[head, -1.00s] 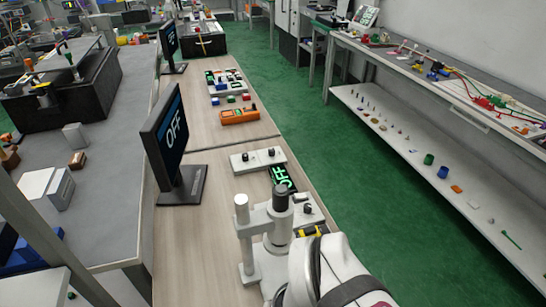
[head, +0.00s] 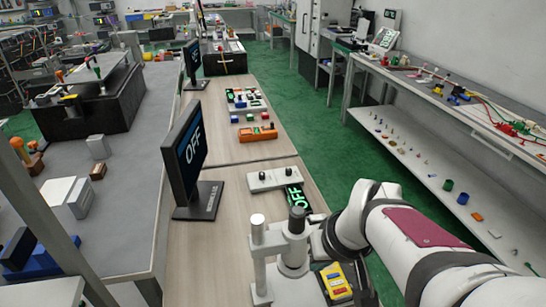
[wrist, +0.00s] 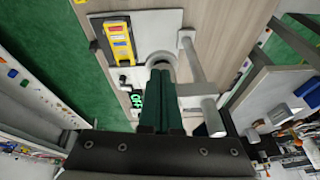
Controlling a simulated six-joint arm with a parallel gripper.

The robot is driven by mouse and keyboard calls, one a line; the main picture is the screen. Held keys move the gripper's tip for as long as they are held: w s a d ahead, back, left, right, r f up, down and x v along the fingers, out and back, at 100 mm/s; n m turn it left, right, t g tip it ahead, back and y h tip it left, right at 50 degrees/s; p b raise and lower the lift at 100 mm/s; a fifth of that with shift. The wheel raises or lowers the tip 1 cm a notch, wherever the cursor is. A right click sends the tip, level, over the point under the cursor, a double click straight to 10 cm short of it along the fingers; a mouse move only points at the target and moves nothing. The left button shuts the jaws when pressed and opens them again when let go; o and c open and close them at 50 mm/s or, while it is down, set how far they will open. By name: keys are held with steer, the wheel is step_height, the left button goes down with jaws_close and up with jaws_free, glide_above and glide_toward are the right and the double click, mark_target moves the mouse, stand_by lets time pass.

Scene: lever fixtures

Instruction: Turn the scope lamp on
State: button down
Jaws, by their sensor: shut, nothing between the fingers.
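The scope (head: 292,245) is a grey stand with two upright posts, one with a dark top, at the front of the wooden bench in the head view. A small panel beside it reads OFF in green (head: 296,196). In the wrist view the scope's post and arm (wrist: 196,62) lie just right of my fingers. My gripper (wrist: 161,73) is shut and empty, its two dark green fingers together, pointing at the scope's round part (wrist: 160,60). Contact cannot be told. In the head view my wrist hides most of the gripper. No lamp switch can be clearly made out.
A yellow device (head: 335,281) with coloured buttons lies right of the scope. A monitor (head: 190,155) reading OFF stands to its left. A grey box with two black knobs (head: 273,179) and an orange device (head: 258,133) lie behind. Green floor is to the right.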

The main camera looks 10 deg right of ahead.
steer(key=w+d+f+t, duration=0.2)
steer(key=w+d+f, duration=0.2)
steer(key=w+d, duration=0.3)
steer(key=w+d+f+t+y, duration=0.1)
steer(key=w+d+f+t, duration=0.2)
steer(key=w, duration=1)
steer(key=d+f, duration=0.2)
steer(key=d, duration=0.2)
steer(key=shift+w+d, duration=0.3)
steer(key=shift+d, duration=0.05)
glide_above(316, 218)
steer(key=s, duration=0.1)
steer(key=shift+n, duration=0.3)
steer(key=f, duration=0.7)
steer(key=shift+d+f, duration=0.15)
steer(key=shift+d, duration=0.1)
steer(key=shift+s+a+f, duration=0.1)
steer(key=shift+a+f, duration=0.05)
steer(key=shift+f, duration=0.5)
steer(key=shift+s+a+f, duration=0.1)
steer(key=shift+f, duration=0.5)
steer(key=shift+a+f, duration=0.1)
steer(key=shift+f, duration=0.45)
